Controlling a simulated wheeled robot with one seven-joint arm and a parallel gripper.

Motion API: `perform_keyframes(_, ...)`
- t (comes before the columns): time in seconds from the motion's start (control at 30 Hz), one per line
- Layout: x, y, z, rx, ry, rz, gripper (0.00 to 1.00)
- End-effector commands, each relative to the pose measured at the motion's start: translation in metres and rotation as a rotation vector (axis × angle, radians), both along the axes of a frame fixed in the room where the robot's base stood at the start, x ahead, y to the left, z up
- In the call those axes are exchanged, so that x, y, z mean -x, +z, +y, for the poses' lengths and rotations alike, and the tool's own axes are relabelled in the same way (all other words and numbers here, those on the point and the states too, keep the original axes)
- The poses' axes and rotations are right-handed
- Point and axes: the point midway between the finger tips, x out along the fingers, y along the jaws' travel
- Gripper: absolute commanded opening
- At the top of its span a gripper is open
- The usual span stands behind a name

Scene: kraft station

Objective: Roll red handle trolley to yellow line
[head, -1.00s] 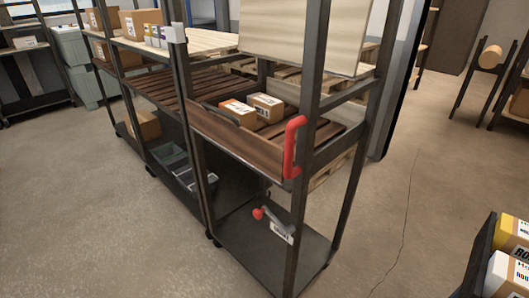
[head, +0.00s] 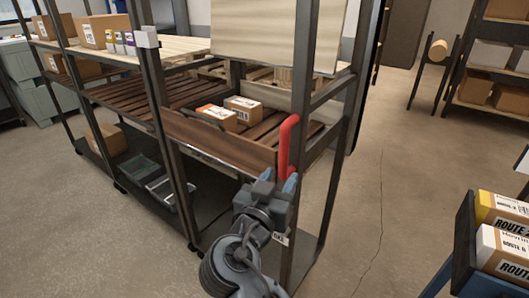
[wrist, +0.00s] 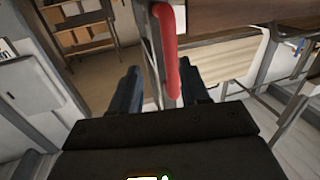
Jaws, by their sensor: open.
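The trolley (head: 334,140) is a tall dark metal rack with wooden slatted shelves. Its red handle (head: 288,145) stands upright on the near right post. My gripper (head: 279,181) is open just below the handle in the head view. In the wrist view the red handle (wrist: 167,45) reaches down from the top, its lower end between the open fingers (wrist: 162,80), closer to the right finger. Contact cannot be told. A white tag (head: 281,238) shows beside my arm on the lower part; the red lever there is hidden. No yellow line is in view.
Small cartons (head: 243,107) sit on the trolley's middle shelf. A further rack (head: 110,70) with boxes adjoins on the left. A dark bin of labelled packages (head: 503,250) stands at the right front. Concrete floor (head: 400,180) is clear between it and the trolley.

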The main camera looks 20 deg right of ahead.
Motion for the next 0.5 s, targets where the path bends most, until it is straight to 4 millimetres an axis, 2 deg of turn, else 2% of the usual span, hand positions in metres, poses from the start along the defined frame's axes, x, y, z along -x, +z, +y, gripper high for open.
perform_keyframes(0.07,-0.006,0.015,0.004,-0.006,-0.030,-0.038,0.46)
perform_keyframes(0.17,-0.009,0.024,0.004,-0.010,-0.052,-0.060,0.46)
perform_keyframes(0.33,-0.020,0.027,-0.006,-0.009,-0.060,-0.065,0.46)
perform_keyframes(0.5,-0.040,0.028,-0.024,-0.010,-0.060,-0.064,0.46)
